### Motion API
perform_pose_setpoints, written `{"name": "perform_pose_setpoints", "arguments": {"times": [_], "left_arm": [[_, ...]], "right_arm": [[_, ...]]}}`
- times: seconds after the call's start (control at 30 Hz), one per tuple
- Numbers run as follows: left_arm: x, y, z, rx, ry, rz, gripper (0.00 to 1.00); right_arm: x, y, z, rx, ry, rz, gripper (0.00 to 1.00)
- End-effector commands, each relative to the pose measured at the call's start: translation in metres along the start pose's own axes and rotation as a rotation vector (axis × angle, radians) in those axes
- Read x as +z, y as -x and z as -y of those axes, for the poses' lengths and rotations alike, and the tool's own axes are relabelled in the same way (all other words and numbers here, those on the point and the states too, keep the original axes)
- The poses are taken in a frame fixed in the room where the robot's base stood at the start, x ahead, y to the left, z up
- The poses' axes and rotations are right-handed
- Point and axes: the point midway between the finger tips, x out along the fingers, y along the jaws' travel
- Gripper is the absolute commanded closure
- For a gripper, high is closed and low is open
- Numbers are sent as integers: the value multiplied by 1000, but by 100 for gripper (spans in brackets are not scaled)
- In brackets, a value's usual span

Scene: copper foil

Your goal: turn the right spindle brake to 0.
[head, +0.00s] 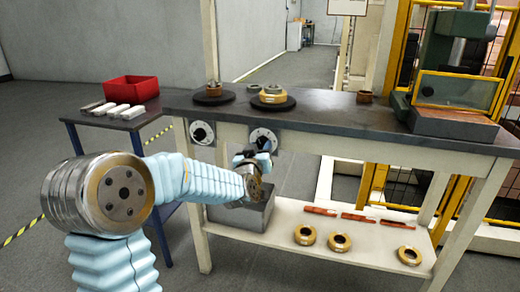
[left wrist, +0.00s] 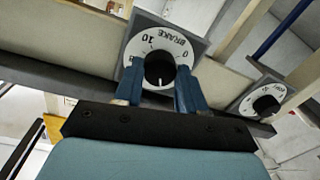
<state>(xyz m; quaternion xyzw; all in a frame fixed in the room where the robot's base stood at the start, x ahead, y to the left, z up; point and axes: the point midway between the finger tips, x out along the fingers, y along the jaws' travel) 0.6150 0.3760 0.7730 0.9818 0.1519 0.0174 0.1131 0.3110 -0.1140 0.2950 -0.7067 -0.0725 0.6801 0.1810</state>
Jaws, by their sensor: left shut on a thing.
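The right spindle brake is a white dial (head: 263,134) on a grey plate under the bench's front edge. In the left wrist view this dial (left wrist: 135,52) appears upside down, with BRAKE, 10 and 0 printed around a black knob (left wrist: 158,66). A white mark on the knob points to the bottom of that picture, away from the lettering. My left gripper (head: 254,154) is at this dial, its blue fingers shut on the knob from both sides. The left brake dial (head: 202,133) is free; it also shows in the left wrist view (left wrist: 265,101). My right gripper is out of view.
The bench top (head: 335,107) carries black turntables with copper-coloured rolls and a green press (head: 440,65). A grey box (head: 243,213) stands on the lower shelf below my gripper, with several rolls and strips to its right. A side table (head: 120,118) holds a red bin (head: 131,89).

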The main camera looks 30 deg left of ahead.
Motion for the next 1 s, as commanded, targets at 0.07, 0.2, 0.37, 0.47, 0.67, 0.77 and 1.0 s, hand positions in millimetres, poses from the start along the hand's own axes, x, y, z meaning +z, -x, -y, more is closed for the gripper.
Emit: {"name": "perform_pose_setpoints", "arguments": {"times": [0.07,0.2,0.37,0.47,0.67,0.77,1.0], "left_arm": [[0,0,0,0,0,0,90],[1,0,0,0,10,0,90],[2,0,1,-1,54,2,90],[3,0,1,-1,106,5,90],[4,0,1,-4,261,15,90],[4,0,1,-6,355,22,90],[3,0,1,-10,583,38,90]], "right_arm": [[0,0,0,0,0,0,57],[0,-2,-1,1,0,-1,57],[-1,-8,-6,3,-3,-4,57],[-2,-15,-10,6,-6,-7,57],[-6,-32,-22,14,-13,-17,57],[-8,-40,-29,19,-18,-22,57],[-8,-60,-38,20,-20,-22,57]]}}
